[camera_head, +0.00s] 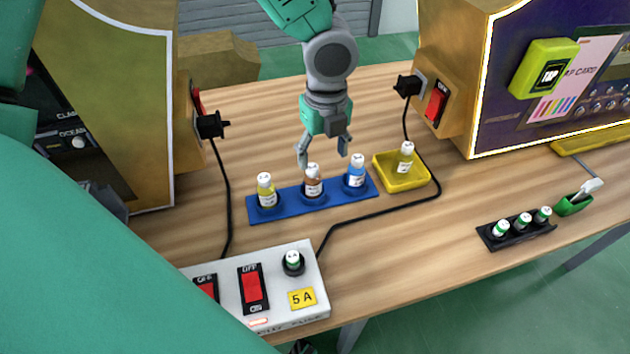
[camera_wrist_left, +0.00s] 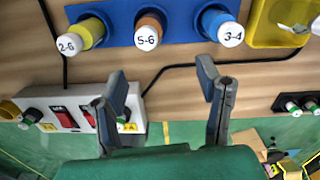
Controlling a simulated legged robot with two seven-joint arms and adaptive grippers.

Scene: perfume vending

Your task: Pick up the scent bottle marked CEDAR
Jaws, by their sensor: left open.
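A blue rack (camera_head: 335,203) holds three white-capped bottles: a yellow one (camera_head: 266,190), a brown-orange one (camera_head: 312,182) and a blue one (camera_head: 355,172). In the left wrist view their caps read 2-6 on the yellow (camera_wrist_left: 90,32), 5-6 on the orange (camera_wrist_left: 150,28) and 3-4 on the blue (camera_wrist_left: 213,22). Another bottle (camera_head: 405,157) stands in a yellow tray (camera_head: 388,183). I cannot read CEDAR on any label. My left gripper (camera_head: 323,158) is open and empty, just behind and above the orange and blue bottles. Its spread fingers (camera_wrist_left: 163,72) show in the left wrist view.
A white fuse box (camera_head: 320,283) with red switches sits at the front left. A black cable (camera_head: 380,212) runs from it around the yellow tray. Machines flank the table, left (camera_head: 120,100) and right (camera_head: 485,50). A black holder (camera_head: 515,237) with small fuses lies at right.

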